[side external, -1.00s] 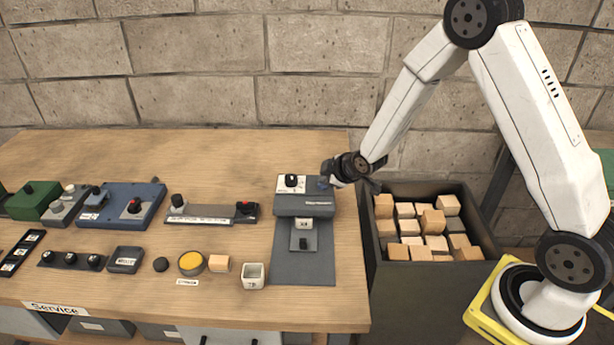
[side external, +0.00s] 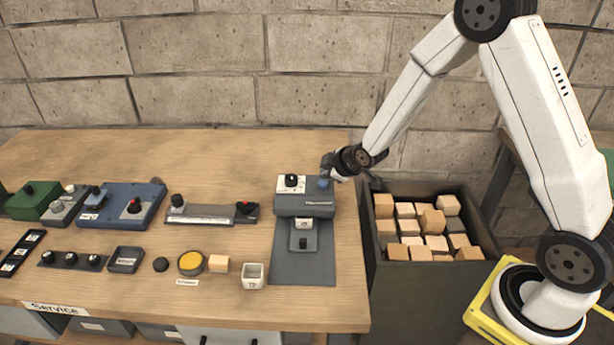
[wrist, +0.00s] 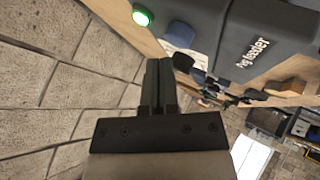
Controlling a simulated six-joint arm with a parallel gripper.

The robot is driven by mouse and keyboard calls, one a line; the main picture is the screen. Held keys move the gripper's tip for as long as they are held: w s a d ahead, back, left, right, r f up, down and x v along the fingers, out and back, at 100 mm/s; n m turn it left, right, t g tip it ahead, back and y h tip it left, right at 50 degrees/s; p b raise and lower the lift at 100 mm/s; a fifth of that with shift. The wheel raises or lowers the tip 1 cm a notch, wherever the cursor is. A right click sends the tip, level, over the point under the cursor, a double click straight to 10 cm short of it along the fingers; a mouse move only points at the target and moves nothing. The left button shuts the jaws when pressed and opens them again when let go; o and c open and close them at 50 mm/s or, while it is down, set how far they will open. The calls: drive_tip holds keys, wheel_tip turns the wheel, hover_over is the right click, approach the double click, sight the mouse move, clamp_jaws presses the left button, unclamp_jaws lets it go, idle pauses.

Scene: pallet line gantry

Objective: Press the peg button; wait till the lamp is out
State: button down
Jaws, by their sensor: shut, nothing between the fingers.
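The peg feeder (side external: 305,203) is a dark grey box at the right end of the bench, with its lettering in the wrist view (wrist: 262,50). A blue button (side external: 324,184) sits at its top right corner; it also shows in the wrist view (wrist: 182,61). A round lamp (wrist: 143,15) glows green at the upper left of the wrist view; I cannot make it out in the side view. My gripper (side external: 328,168) is shut and empty, just above and beside the button. Its closed fingers (wrist: 159,66) appear left of the button in the wrist view, seemingly apart from it.
A black dial (side external: 291,181) on a white plate is left of the button. A dark bin (side external: 378,275) of wooden blocks stands right of the bench. Switch boxes, a yellow disc (side external: 191,262) and a white cup (side external: 253,275) lie left. A block wall is behind.

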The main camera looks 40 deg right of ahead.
sight(326, 184)
drive_tip(key=shift+r, duration=0.1)
drive_tip(key=shift+r, duration=2.45)
drive_tip(key=s+a+m+g, duration=0.2)
drive_tip(key=s+m+g, duration=0.1)
drive_tip(key=s, duration=0.8)
drive_tip(key=s+a+m+g, duration=0.3)
drive_tip(key=s+m, duration=0.2)
drive_tip(key=s, duration=0.6)
drive_tip(key=shift+a+r+g, duration=0.25)
drive_tip(key=shift+g, duration=0.05)
